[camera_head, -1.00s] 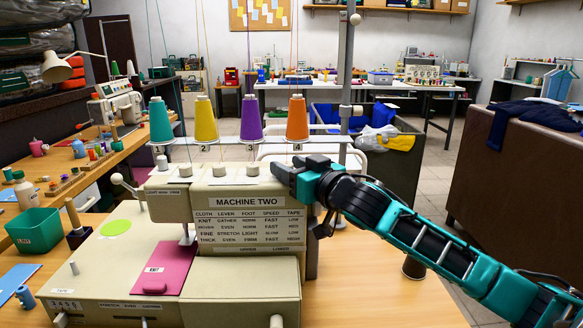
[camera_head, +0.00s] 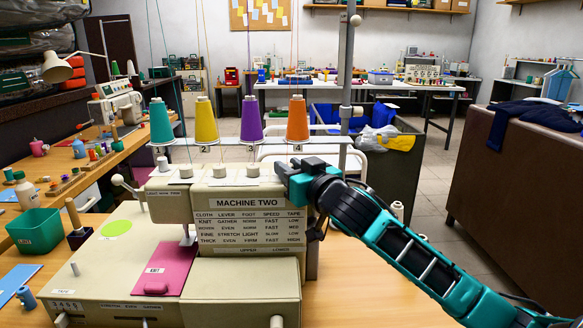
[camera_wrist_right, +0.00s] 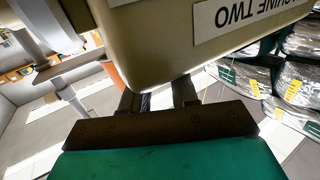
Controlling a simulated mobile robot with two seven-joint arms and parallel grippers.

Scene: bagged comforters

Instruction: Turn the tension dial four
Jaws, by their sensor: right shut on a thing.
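The cream sewing machine (camera_head: 245,272) marked MACHINE TWO stands on the wooden table. Three pale dials (camera_head: 220,170) show in a row along its upper front edge. The place of the fourth dial, at the right end below the orange cone (camera_head: 297,120) and number 4, is covered by my right gripper (camera_head: 287,172). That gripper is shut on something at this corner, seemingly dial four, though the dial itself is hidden. In the right wrist view, the two dark fingers (camera_wrist_right: 158,98) reach behind the edge of the machine's head (camera_wrist_right: 165,50). My left gripper is out of view.
Teal, yellow and purple thread cones (camera_head: 205,122) stand on the rail behind the dials. A pink fabric piece (camera_head: 162,268) lies on the machine bed. A green bin (camera_head: 36,230) stands at left. The table right of the machine is partly clear beneath my arm.

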